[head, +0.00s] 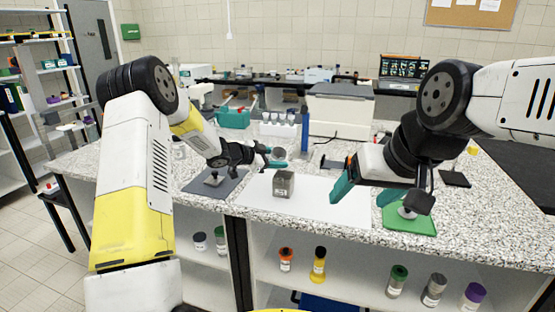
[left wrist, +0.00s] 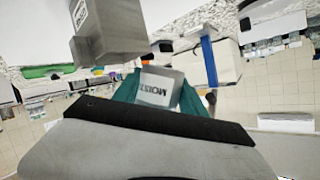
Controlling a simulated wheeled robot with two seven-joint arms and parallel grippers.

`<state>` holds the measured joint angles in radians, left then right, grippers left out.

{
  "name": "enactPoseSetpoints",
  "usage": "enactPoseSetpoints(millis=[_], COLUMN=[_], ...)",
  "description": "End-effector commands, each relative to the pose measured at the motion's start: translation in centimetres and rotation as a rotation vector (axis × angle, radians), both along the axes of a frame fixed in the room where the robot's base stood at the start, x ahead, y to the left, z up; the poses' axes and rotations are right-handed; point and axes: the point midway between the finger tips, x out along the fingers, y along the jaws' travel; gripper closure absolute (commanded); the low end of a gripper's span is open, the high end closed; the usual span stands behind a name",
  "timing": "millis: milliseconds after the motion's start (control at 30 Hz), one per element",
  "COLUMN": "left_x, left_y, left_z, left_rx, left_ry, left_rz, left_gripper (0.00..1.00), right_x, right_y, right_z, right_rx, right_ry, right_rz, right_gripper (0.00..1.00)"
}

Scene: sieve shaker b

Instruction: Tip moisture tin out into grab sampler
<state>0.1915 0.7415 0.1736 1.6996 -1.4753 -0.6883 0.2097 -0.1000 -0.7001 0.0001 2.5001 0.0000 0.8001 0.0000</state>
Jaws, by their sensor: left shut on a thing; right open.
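The moisture tin (head: 279,154) is a small grey tin held in my left gripper (head: 270,162). In the left wrist view the tin (left wrist: 158,86) sits between the teal fingers, with its label upside down. Its contents are hidden. The grab sampler (head: 284,184) is a grey box with a small label, standing on a white sheet at the bench's front. It also shows in the left wrist view (left wrist: 108,36). The tin is apart from it, a little behind and above it in the head view. My right gripper (head: 366,190) is open and empty, right of the sampler.
A dark mat (head: 197,187) with a small metal piece lies left of the white sheet (head: 325,208). A green mat (head: 410,224) with a knobbed piece lies under my right gripper. A rack of white-topped tubes (head: 279,128) and a grey machine (head: 340,112) stand behind.

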Motion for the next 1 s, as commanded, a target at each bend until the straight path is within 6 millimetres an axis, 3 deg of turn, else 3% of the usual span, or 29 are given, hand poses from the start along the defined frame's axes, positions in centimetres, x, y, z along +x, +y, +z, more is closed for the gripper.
enactPoseSetpoints(millis=[700,1000], left_x=[-0.4,-1.1], left_y=[-0.3,-0.8], left_z=[0.2,1.6], left_rx=[0.351,0.55], left_ry=[-0.587,-0.922], left_rz=[-0.001,0.0], left_gripper=[0.89,0.89], right_x=[0.0,0.0], right_y=[0.0,0.0], right_z=[0.0,0.0], right_rx=[0.0,0.0], right_ry=[0.0,0.0], right_rz=[0.0,0.0], right_gripper=[0.24,0.24])
